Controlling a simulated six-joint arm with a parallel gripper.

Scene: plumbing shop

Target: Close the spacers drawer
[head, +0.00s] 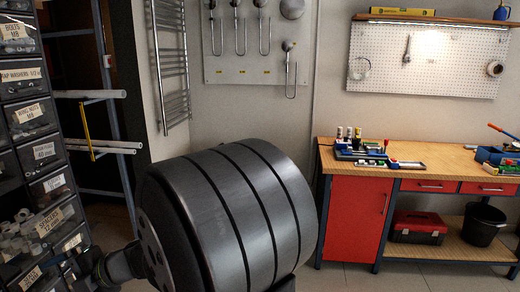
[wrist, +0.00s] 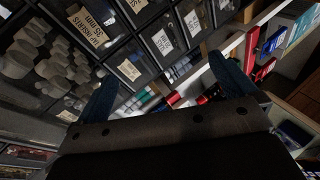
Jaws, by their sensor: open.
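The spacers drawer (head: 52,222) is low in the dark drawer cabinet at the left of the head view, with a handwritten label on its front. Pale round pieces show beside the label, and the drawer looks pulled out; how far I cannot tell. My gripper (wrist: 162,72) shows in the wrist view as two blue fingers spread apart with nothing between them. It faces the labelled drawer fronts. In the head view only a dark part of my wrist shows close to the cabinet, and my arm hides some of the area. I cannot make out the spacers label in the wrist view.
Other labelled drawers, such as the wing nuts drawer (head: 33,112), stand above. Pale pipes (head: 95,94) lie on a rack behind. A workbench (head: 450,160) with a red cabinet stands at the right, a black bucket (head: 483,225) under it. Floor shows between arm and bench.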

